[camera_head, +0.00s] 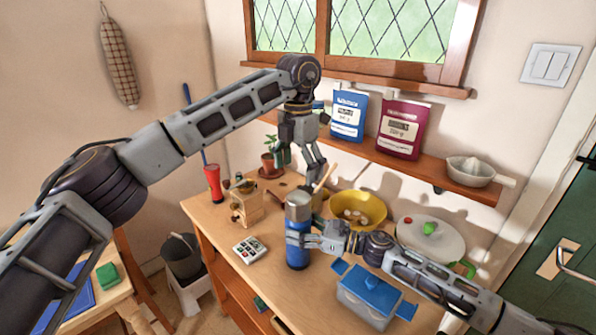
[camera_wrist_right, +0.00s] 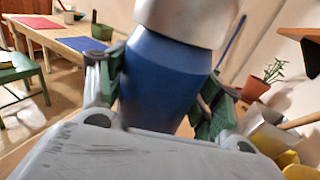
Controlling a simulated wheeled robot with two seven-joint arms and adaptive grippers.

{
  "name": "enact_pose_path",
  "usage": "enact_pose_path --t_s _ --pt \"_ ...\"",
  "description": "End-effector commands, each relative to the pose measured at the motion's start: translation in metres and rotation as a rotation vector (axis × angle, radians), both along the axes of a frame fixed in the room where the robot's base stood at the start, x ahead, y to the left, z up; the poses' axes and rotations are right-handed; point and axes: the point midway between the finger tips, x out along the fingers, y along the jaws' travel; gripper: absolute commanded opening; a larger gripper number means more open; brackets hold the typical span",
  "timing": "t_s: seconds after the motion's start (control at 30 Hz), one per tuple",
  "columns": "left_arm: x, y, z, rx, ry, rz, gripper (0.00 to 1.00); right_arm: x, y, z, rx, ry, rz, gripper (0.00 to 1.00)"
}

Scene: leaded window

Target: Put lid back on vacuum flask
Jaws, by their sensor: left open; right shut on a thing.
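The blue vacuum flask (camera_head: 298,252) stands upright on the wooden counter. A silver cylindrical part (camera_head: 299,204) caps its top; I cannot tell how firmly this lid-like part is seated. My right gripper (camera_head: 305,240) is shut around the blue body from the right. In the right wrist view the flask (camera_wrist_right: 160,75) sits between green finger pads, with the silver part (camera_wrist_right: 187,20) above, cut off by the frame. My left gripper (camera_head: 302,163) is open and empty, pointing down above the silver top and apart from it.
A yellow bowl (camera_head: 370,207) and a white lidded pot (camera_head: 432,238) stand right of the flask. A blue-lidded container (camera_head: 366,298) is in front. A wooden grinder (camera_head: 247,207) and a calculator-like box (camera_head: 249,250) are left. The shelf (camera_head: 440,178) bounds the back.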

Motion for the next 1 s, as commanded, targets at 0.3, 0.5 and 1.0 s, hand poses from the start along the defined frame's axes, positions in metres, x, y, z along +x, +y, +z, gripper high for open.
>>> enact_pose_path --t_s 0.3,0.5,1.0 --pt "0.0 0.0 0.0 0.0 0.0 0.0 0.87 0.0 0.0 0.0 0.0 0.0 0.0 0.9" --pt "0.0 0.0 0.0 0.0 0.0 0.0 0.87 0.0 0.0 0.0 0.0 0.0 0.0 0.9" --pt "0.0 0.0 0.0 0.0 0.0 0.0 0.87 -0.007 -0.018 -0.001 -0.001 0.001 -0.001 0.9"
